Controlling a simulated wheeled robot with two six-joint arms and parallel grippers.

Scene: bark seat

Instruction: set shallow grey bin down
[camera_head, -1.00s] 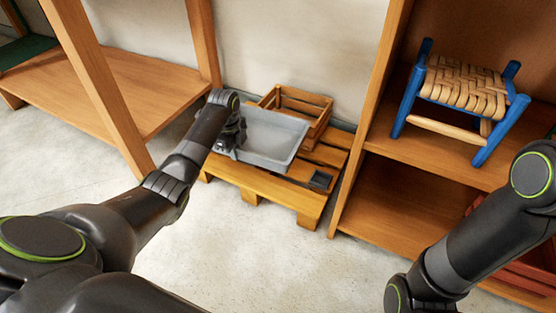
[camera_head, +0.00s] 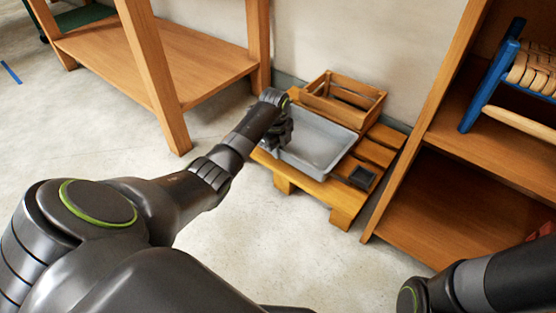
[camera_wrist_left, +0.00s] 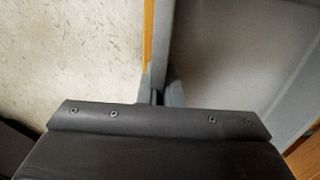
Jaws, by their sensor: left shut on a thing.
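The shallow grey bin (camera_head: 318,143) is at the wooden pallet (camera_head: 345,194), over its left and middle part. I cannot tell whether its base touches the slats. My left gripper (camera_head: 282,138) is shut on the bin's left wall. In the left wrist view the gripper (camera_wrist_left: 158,97) has its fingers on either side of the bin's rim, and the bin's grey inside (camera_wrist_left: 225,50) fills the right part. The bin looks empty. My right arm shows at the lower right of the head view, but its gripper is out of the picture.
A slatted wooden crate (camera_head: 343,99) stands behind the bin. A small dark tray (camera_head: 362,177) lies on the pallet to the right. A wooden shelf (camera_head: 440,200) with a blue-framed woven stool (camera_head: 495,75) stands at the right. Another wooden rack (camera_head: 190,65) stands left. Floor in front is clear.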

